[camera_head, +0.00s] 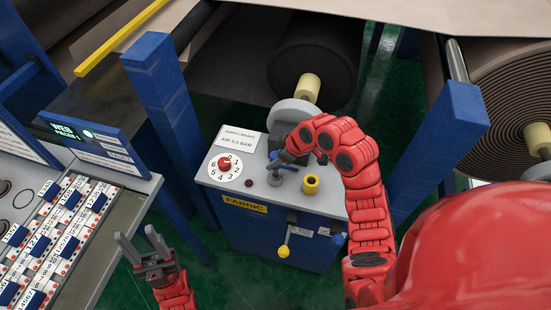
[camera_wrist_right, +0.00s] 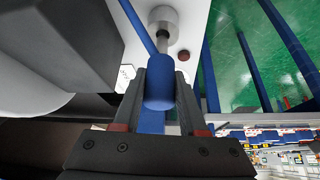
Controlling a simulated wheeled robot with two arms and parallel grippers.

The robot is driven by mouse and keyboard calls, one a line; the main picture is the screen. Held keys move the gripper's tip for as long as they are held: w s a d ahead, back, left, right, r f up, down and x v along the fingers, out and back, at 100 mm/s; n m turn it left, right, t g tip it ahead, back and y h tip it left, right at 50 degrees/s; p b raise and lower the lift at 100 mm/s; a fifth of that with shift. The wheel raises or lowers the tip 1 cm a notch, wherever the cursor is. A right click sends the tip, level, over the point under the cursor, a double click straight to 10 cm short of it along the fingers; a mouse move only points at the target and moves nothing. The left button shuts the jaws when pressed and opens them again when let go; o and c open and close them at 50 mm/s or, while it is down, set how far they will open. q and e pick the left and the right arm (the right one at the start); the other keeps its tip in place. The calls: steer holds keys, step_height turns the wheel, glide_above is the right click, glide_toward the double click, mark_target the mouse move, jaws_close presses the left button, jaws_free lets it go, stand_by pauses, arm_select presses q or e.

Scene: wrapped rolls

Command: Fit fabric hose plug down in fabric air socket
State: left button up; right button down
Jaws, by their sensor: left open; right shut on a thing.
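My right gripper (camera_head: 281,160) is shut on a blue cylindrical plug (camera_wrist_right: 158,84), just above the grey cabinet top. In the right wrist view a metal stem (camera_wrist_right: 163,44) runs from the plug to a round grey fitting (camera_wrist_right: 163,17), which looks like the air socket. Plug and fitting appear in line, but I cannot tell how far one sits in the other. In the head view the fingers largely hide the plug. A yellow cylinder (camera_head: 311,185) stands to its right. My left gripper (camera_head: 141,240) is open and empty, low at left.
The blue cabinet (camera_head: 262,238) carries a FABRIC label, a numbered dial (camera_head: 225,165), a red button (camera_head: 248,183) and a yellow-knobbed lever (camera_head: 284,251). Blue posts (camera_head: 165,95) flank it. A panel of numbered cards (camera_head: 65,230) lies at left. Large rolls (camera_head: 505,100) stand behind.

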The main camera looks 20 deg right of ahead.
steer(key=shift+f+b, duration=1.3)
steer(key=shift+f, duration=0.5)
steer(key=shift+c, duration=1.9)
jaws_free()
steer(key=shift+r, duration=0.1)
steer(key=shift+s+d+r, duration=0.1)
steer(key=shift+d+r, duration=0.05)
steer(key=shift+r, duration=0.1)
steer(key=p+v, duration=0.2)
steer(key=v, duration=1.4)
steer(key=shift+s+r, duration=0.25)
steer(key=shift+r, duration=0.05)
steer(key=shift+d, duration=0.1)
